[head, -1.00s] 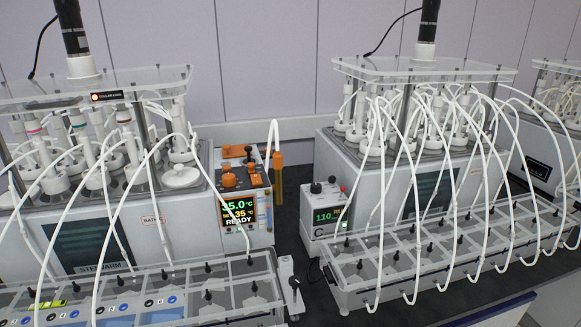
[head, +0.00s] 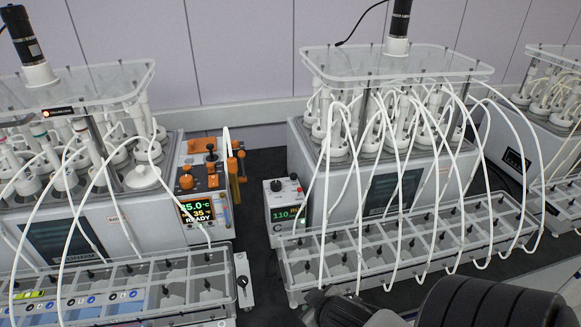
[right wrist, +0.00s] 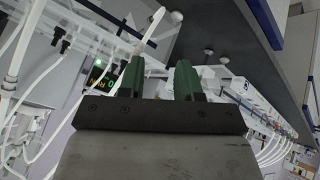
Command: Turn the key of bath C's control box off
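Bath C's control box (head: 288,222) is a small white box with a letter C and a green "110" display. It stands at the left end of the bath C unit. Its top carries black knobs (head: 276,186) and a small red part; I cannot make out the key or its position. My right gripper (right wrist: 157,80) has two green fingers set apart, with nothing seen between them. In the right wrist view a lit display (right wrist: 100,76) with a green lamp shows tilted beyond the left finger. The fingers are out of the head view. My left gripper is not in view.
A bath (head: 372,185) with white tubes and a clear-topped tray (head: 400,248) stands right of the box. Left are another bath (head: 70,232) and its orange-knobbed controller (head: 204,205). A dark gap of bench (head: 258,262) lies between them. My dark arm parts fill the lower right.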

